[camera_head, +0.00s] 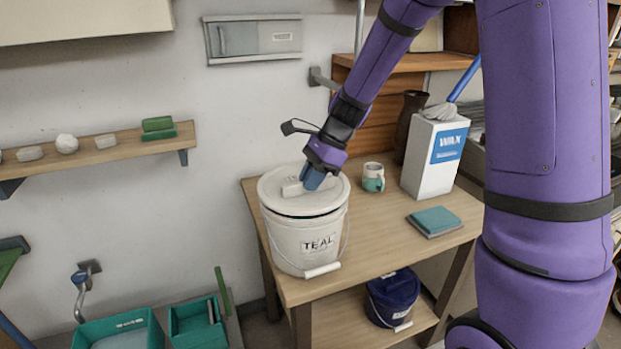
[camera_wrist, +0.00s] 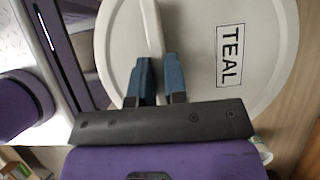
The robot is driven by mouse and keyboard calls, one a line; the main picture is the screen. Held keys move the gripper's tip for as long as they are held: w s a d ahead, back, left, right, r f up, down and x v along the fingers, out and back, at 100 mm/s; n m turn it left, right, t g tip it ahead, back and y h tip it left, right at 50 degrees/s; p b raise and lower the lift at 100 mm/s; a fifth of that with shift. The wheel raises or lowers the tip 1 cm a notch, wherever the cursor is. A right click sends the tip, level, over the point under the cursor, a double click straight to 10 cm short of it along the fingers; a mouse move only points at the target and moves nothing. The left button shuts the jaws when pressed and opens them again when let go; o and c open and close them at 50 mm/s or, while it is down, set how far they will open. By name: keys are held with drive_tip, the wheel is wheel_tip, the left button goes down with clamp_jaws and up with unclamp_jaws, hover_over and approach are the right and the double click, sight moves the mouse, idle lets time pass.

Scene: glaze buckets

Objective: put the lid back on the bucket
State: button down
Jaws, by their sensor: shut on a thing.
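The white bucket (camera_head: 294,247) labelled TEAL stands upright at the left end of the wooden workbench, its wire bail and white grip hanging in front. The round white lid (camera_head: 276,200) is over the bucket's mouth, with a thin dark line under its front edge; I cannot tell whether it is fully seated. My gripper (camera_head: 308,185) is above the lid, shut on its raised bar handle (camera_head: 291,188). In the wrist view the blue fingers (camera_wrist: 160,78) stand on either side of the bar. The lid (camera_wrist: 205,45) also bears a TEAL label there.
On the workbench (camera_head: 375,248) are a mug (camera_head: 373,184), a WAX box (camera_head: 428,166), a dark vase (camera_head: 407,120) and a teal book-like block (camera_head: 434,221). A blue bucket (camera_head: 390,299) stands on the lower shelf. A wall shelf (camera_head: 95,155) is at left.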

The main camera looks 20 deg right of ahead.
drive_tip(key=shift+f, duration=0.45)
idle(1.0)
drive_tip(key=c, duration=0.6)
unclamp_jaws()
drive_tip(key=shift+r, duration=3.5)
clamp_jaws()
